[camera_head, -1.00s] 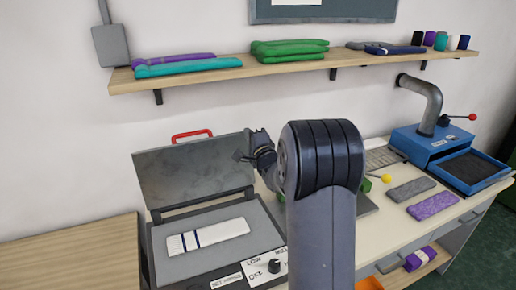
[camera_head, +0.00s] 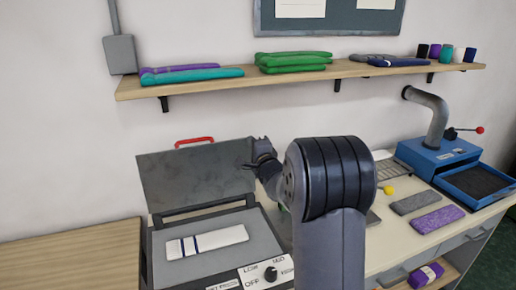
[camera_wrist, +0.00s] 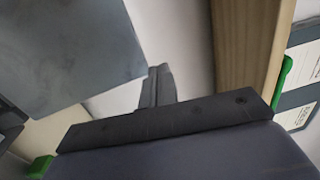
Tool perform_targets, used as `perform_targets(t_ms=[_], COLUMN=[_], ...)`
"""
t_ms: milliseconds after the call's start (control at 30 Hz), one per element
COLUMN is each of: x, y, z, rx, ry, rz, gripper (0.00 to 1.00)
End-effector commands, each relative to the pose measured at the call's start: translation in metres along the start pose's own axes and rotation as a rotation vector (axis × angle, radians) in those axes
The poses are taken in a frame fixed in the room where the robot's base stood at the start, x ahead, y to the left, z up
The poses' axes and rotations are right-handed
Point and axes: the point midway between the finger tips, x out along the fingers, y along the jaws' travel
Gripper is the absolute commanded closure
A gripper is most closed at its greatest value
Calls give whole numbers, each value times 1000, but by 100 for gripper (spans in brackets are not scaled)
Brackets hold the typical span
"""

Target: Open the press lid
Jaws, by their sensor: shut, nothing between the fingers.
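The press lid (camera_head: 194,178) stands raised and open in the head view, its grey plate tilted back above the press base (camera_head: 258,228). Its red handle (camera_head: 194,142) shows at the top edge. A white knitted piece with dark stripes (camera_head: 207,241) lies flat on the press bed. My gripper (camera_head: 257,163) is at the right edge of the raised lid; whether they touch is unclear. In the wrist view my gripper's fingers (camera_wrist: 157,86) look closed together and empty, with a grey plate, likely the lid (camera_wrist: 70,45), at the upper left.
A wall shelf (camera_head: 300,78) with folded knitwear runs above the table. To the right are a yellow ball (camera_head: 389,190), grey and purple knit pieces (camera_head: 437,219) and a blue machine (camera_head: 440,158) with a pipe. The wooden top (camera_head: 75,258) at left is bare.

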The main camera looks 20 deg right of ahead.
Motion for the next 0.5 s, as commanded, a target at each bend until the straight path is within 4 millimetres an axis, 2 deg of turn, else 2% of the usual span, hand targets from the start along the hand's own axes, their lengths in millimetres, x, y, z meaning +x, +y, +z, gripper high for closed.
perform_targets(t_ms=[267,500], x=[-31,-67], y=[-6,-15], z=[-1,-1], rx=[1,1], ry=[3,3], rz=[2,2], gripper=[100,100])
